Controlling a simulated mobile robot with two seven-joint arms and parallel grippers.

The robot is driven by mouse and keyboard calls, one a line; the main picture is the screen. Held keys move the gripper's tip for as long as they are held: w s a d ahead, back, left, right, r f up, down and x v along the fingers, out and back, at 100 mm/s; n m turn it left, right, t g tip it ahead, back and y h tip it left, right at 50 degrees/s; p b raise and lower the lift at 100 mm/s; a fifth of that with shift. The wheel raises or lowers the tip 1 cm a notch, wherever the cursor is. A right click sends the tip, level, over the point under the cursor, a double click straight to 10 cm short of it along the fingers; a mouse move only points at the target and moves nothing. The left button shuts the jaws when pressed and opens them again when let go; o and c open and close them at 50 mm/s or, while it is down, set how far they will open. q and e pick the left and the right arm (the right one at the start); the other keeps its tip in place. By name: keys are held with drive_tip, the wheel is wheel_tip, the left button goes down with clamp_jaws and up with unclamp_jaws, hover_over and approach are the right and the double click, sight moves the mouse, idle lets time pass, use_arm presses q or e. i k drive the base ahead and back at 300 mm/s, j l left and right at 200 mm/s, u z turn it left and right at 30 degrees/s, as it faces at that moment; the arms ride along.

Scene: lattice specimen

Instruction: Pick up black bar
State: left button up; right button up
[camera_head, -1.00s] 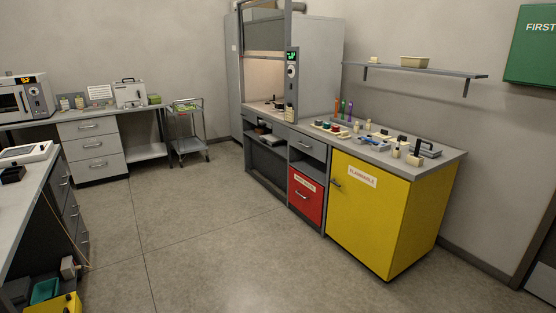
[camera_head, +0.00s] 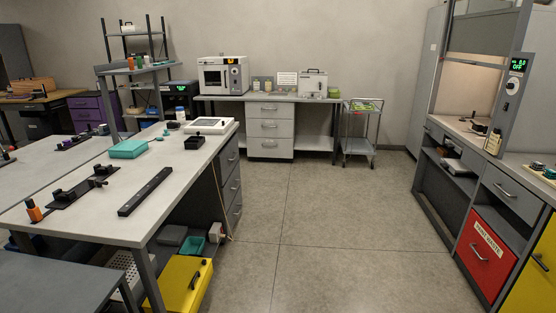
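A long black bar (camera_head: 146,191) lies flat on the white-topped bench (camera_head: 95,221) at the left, near that bench's right edge. It lies at a slant, with its far end pointing up and to the right. Neither of my grippers shows in the head view.
On the bench, a teal box (camera_head: 129,148), a small black box (camera_head: 195,143), a white device (camera_head: 208,126) and black mounts on a dark plate (camera_head: 76,192) surround the bar. A yellow case (camera_head: 180,284) stands on the floor below. The floor (camera_head: 290,229) between bench and fume hood is clear.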

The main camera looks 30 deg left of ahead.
sight(133, 203)
drive_tip(key=i+u, duration=0.25)
drive_tip(key=i, duration=0.35)
drive_tip(key=i+u, duration=0.3)
drive_tip(key=i, duration=0.35)
drive_tip(key=i+u, duration=0.25)
drive_tip(key=i, duration=0.35)
drive_tip(key=i+l+u, duration=0.15)
drive_tip(key=i+u, duration=0.15)
drive_tip(key=i, duration=0.35)
